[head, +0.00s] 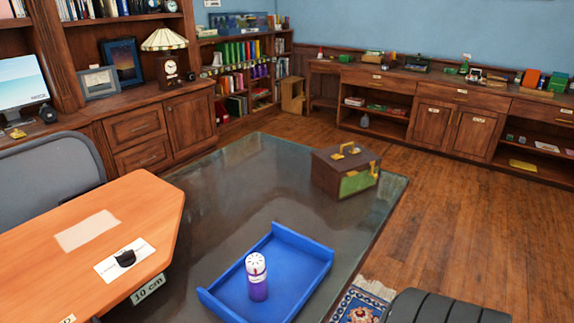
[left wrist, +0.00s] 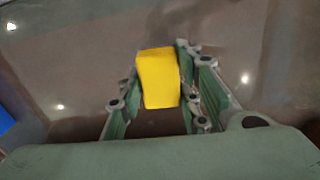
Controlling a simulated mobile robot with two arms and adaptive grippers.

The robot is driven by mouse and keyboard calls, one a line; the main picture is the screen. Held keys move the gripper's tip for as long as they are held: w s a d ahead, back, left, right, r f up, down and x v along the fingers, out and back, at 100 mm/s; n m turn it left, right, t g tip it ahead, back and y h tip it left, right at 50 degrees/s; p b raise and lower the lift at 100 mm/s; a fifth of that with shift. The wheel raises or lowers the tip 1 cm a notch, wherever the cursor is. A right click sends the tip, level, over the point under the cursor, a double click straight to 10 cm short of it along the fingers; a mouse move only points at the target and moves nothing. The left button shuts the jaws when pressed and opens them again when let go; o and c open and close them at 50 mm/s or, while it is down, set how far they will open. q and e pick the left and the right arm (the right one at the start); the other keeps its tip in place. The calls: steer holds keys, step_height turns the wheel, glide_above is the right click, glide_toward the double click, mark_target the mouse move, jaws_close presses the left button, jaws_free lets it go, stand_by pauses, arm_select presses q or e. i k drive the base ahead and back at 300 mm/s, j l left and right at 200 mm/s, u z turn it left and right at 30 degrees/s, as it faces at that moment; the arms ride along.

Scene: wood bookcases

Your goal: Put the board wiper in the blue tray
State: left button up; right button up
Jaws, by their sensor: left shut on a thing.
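The blue tray (head: 222,308) lies on the dark glossy table in the head view, with a white and purple bottle (head: 257,277) standing upright in it. In the left wrist view my left gripper (left wrist: 159,72) is shut on a yellow block (left wrist: 158,88), which looks like the board wiper. A dark glossy surface lies beyond it. A bit of blue (left wrist: 4,122), probably the tray, shows at the left edge of that view. Neither the yellow block nor my left gripper shows in the head view. My right gripper is in neither view.
A brown and green box with yellow handles (head: 346,172) stands at the far right of the dark table (head: 225,215). An orange desk (head: 140,200) with papers and a small black thing (head: 125,258) is at left. The table between tray and box is clear.

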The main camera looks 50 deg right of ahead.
mark_target(285, 267)
steer(key=l+z, duration=0.15)
steer(key=z, duration=0.35)
steer(key=l+z, duration=0.2)
steer(key=z, duration=0.3)
steer(key=l+z, duration=0.2)
steer(key=z, duration=0.3)
steer(key=l, duration=0.4)
steer(key=i+l, duration=0.15)
steer(key=l, duration=0.65)
steer(key=i+z, duration=0.05)
